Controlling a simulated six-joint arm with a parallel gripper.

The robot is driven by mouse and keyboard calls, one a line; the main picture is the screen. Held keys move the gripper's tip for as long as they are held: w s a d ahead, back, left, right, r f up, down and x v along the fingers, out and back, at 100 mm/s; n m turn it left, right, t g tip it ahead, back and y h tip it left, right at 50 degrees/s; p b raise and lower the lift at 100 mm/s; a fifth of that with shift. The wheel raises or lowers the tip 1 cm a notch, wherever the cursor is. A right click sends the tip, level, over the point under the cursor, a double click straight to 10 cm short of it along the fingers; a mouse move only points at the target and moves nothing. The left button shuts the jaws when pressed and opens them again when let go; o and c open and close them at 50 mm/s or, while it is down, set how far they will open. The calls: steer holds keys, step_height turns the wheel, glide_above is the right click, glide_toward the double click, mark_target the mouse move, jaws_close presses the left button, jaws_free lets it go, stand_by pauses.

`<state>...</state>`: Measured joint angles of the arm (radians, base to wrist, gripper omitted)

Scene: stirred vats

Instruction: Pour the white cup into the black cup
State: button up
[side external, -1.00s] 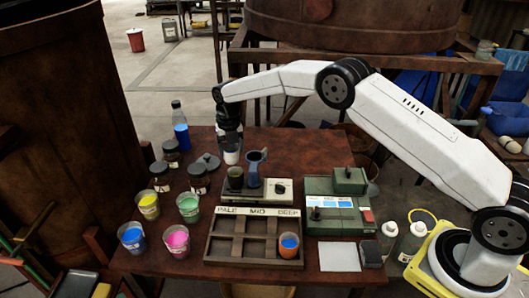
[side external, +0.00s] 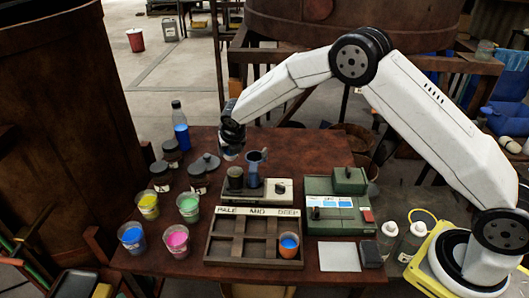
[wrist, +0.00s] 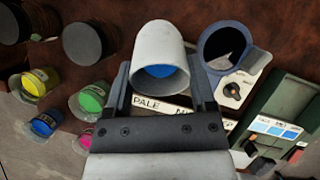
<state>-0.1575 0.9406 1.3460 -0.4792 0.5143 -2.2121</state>
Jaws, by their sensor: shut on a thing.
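The white cup (wrist: 158,40) is held between the fingers of my gripper (wrist: 160,75), with blue inside its mouth. In the side view, my gripper (side external: 231,145) holds the white cup (side external: 230,155) tilted above the black cup. The black cup (side external: 235,178) stands upright on the left of a pale device; its inside is hard to make out. In the wrist view the white cup and gripper appear to hide it. I cannot see any stream between the cups.
A blue-grey handled jug (side external: 253,170) stands right beside the black cup on the pale device (side external: 278,190). A compartment tray (side external: 222,247) lies in front, with a cup of blue (side external: 289,244) at right. Colour cups and dark jars (side external: 171,152) stand left; a green device (side external: 335,212) stands right.

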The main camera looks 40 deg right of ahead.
mark_target(234, 157)
steer(key=shift+s+a+f+t+h, duration=0.15)
steer(key=shift+f+t+h, duration=0.1)
steer(key=shift+t, duration=0.35)
steer(key=shift+s+d+f+t+h, duration=0.1)
steer(key=shift+t+h, duration=0.2)
steer(key=shift+t, duration=0.3)
steer(key=shift+s+a+f+t+h, duration=0.15)
steer(key=shift+f+t+h, duration=0.1)
steer(key=shift+t, duration=0.35)
steer(key=shift+s+f+t, duration=0.1)
steer(key=shift+t, duration=0.7)
steer(key=shift+s+a+f+t+h, duration=0.1)
steer(key=shift+s+t+h, duration=0.05)
steer(key=shift+t+h, duration=0.45)
steer(key=shift+s+a+t+h, duration=0.1)
steer(key=shift+s+t+h, duration=0.15)
steer(key=shift+t, duration=0.5)
steer(key=shift+s+a+t+h, duration=0.1)
steer(key=shift+t+h, duration=0.2)
steer(key=shift+t, duration=0.5)
steer(key=shift+s+t+h, duration=0.2)
steer(key=shift+t+h, duration=0.05)
steer(key=shift+t, duration=0.5)
steer(key=shift+s+a+t+h, duration=0.1)
steer(key=shift+s+t+h, duration=0.2)
steer(key=shift+t, duration=0.6)
steer(key=shift+s+a+t+h, duration=0.15)
steer(key=shift+t+h, duration=0.25)
steer(key=shift+t, duration=0.5)
steer(key=shift+r, duration=0.2)
